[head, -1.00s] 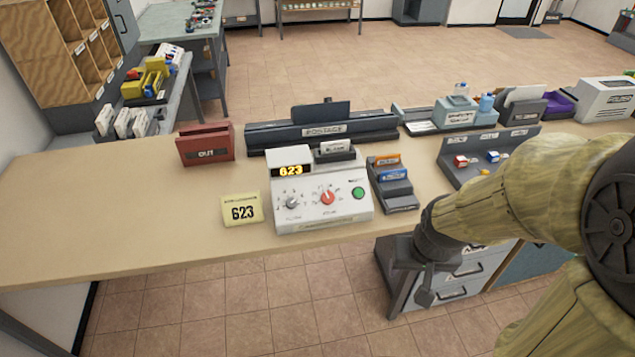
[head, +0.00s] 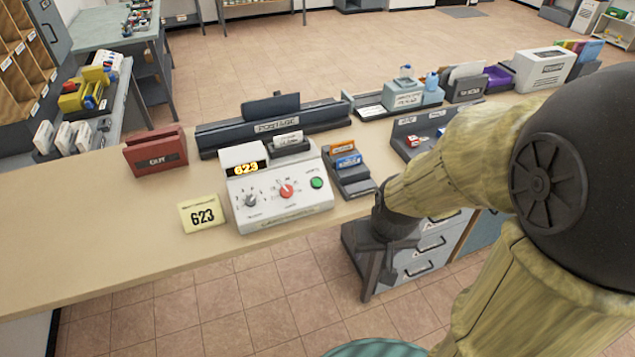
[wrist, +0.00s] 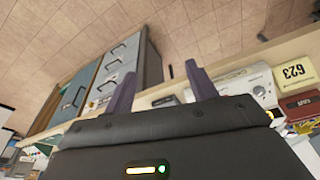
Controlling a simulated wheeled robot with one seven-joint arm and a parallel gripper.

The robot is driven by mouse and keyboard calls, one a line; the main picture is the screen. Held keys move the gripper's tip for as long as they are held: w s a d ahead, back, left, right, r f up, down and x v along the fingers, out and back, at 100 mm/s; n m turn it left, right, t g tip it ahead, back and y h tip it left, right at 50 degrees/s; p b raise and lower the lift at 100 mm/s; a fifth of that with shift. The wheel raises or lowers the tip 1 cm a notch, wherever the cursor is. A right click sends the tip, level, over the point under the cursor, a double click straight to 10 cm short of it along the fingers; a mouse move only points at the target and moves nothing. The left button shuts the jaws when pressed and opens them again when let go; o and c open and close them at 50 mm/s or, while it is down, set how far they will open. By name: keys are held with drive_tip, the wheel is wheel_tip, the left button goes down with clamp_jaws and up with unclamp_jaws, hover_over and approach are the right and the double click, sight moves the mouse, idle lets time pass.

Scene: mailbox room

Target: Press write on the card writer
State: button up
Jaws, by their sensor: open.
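The card writer (head: 262,212) is a white console on the counter. Its display (head: 246,168) reads 623. It has a grey knob (head: 251,200), a red knob (head: 286,191) and a round green button (head: 317,183) at its right. A white card (head: 288,139) stands in a dark holder at its top. A yellow note (head: 202,214) reading 623 stands left of it. My gripper (head: 377,272) is off the counter's front edge, right of the writer, apart from it. In the wrist view, my gripper's fingers (wrist: 160,88) are spread and empty, with part of the card writer (wrist: 235,84) beyond.
A card rack (head: 352,178) with orange and blue cards stands right of the writer. A red OUT box (head: 155,152) and a dark POSTAGE unit (head: 275,126) stand behind. Grey drawers (head: 420,262) are under the counter near my gripper. The counter's left front is bare.

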clamp_jaws()
idle(1.6)
